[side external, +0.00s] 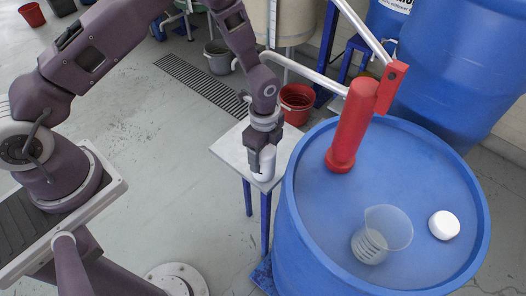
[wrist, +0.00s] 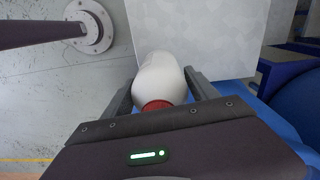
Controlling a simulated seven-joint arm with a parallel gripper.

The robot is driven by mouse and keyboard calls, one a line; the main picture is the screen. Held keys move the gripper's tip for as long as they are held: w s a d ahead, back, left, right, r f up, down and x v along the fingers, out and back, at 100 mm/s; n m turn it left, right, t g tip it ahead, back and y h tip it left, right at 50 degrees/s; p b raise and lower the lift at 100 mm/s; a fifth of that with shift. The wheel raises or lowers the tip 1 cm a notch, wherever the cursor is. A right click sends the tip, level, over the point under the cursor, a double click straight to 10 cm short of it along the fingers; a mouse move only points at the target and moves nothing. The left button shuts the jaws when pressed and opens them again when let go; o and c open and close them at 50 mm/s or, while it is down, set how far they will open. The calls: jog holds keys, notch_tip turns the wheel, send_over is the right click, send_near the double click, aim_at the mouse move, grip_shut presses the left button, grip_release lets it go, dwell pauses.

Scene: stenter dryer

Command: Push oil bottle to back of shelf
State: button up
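A white bottle with a red cap (wrist: 160,85) sits between the two fingers of my gripper (wrist: 163,88) in the wrist view. The fingers lie close against both its sides, and my gripper looks shut on it. In the side external view the white bottle (side external: 267,164) is upright at the front part of a small pale shelf (side external: 232,150) on blue legs, with my gripper (side external: 262,160) coming down over it. Its cap and part of its body are hidden there by my gripper. I cannot tell whether its base touches the shelf.
A large blue drum (side external: 300,215) stands right beside the shelf. On its top are a red cylinder (side external: 352,130), a clear beaker (side external: 385,235) and a white lid (side external: 444,225). A red bucket (side external: 297,103) stands behind the shelf. The shelf surface beyond the bottle looks clear (wrist: 205,35).

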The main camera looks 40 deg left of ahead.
jog(key=shift+o, duration=1.4)
notch_tip(320, 180, up, 7)
jog(key=shift+r, duration=0.1)
jog(key=s+a+r+n+t, duration=0.1)
jog(key=s+a+r+n, duration=0.15)
jog(key=r, duration=0.45)
jog(key=s+a+r+n+t, duration=0.1)
jog(key=s+a+r+n, duration=0.15)
jog(key=r, duration=0.55)
jog(key=s+a+r+n+t, duration=0.1)
jog(key=s+r+n, duration=0.15)
jog(key=r, duration=0.45)
jog(key=s+a+r+n+t, duration=0.1)
jog(key=s+r+n, duration=0.2)
jog(key=s, duration=0.5)
jog(key=s+a+r+n+t, duration=0.1)
jog(key=s+a+r+n, duration=0.1)
jog(key=s+r+n, duration=0.2)
jog(key=s+n, duration=0.2)
jog(key=s, duration=0.2)
jog(key=shift+t, duration=0.3)
